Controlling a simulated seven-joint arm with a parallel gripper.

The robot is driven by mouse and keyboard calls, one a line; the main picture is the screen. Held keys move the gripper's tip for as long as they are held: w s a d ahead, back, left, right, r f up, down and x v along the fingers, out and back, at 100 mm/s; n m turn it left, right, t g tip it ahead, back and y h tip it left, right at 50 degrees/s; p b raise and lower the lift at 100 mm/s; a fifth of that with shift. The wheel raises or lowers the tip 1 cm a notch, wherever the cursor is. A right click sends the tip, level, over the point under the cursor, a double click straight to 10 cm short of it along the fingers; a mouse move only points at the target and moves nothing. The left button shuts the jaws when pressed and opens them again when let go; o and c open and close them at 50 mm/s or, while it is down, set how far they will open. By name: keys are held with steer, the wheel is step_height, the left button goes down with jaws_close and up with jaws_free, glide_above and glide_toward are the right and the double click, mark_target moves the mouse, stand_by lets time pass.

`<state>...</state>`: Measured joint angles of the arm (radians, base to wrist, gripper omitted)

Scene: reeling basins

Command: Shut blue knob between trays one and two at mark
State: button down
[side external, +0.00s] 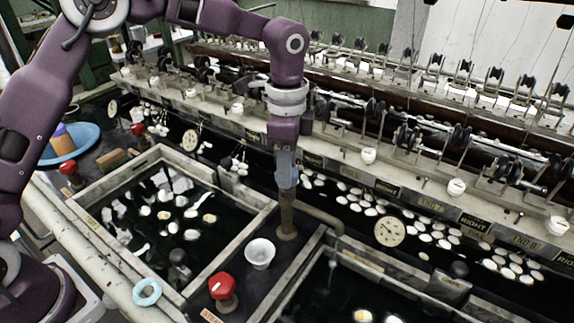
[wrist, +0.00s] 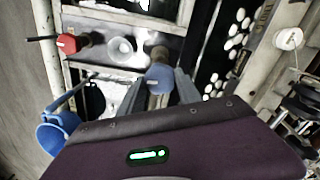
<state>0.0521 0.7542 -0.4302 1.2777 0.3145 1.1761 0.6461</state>
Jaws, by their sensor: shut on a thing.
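The blue knob (wrist: 158,76) shows in the wrist view between my two grey-blue fingers, with a small pale mark on its face. My gripper (wrist: 161,87) is shut on it. In the side view my gripper (side external: 286,178) points straight down at the top of an upright brown pipe (side external: 287,214), and its fingers hide most of the knob. The pipe stands on the dark strip between the left tray (side external: 246,222) and the right tray (side external: 288,280). I cannot tell how the knob lines up with any mark on the pipe.
A white bowl (side external: 260,252) and a red knob (side external: 222,287) stand on the same strip, nearer the camera. A light blue ring (side external: 147,291) lies at the left tray's front edge. A round dial (side external: 389,231) and the reeling frame (side external: 420,190) line the back.

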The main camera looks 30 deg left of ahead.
steer(key=shift+m, duration=0.8)
steer(key=c, duration=0.8)
jaws_free()
steer(key=shift+c, duration=0.2)
step_height(320, 180, up, 7)
steer(key=shift+r, duration=0.1)
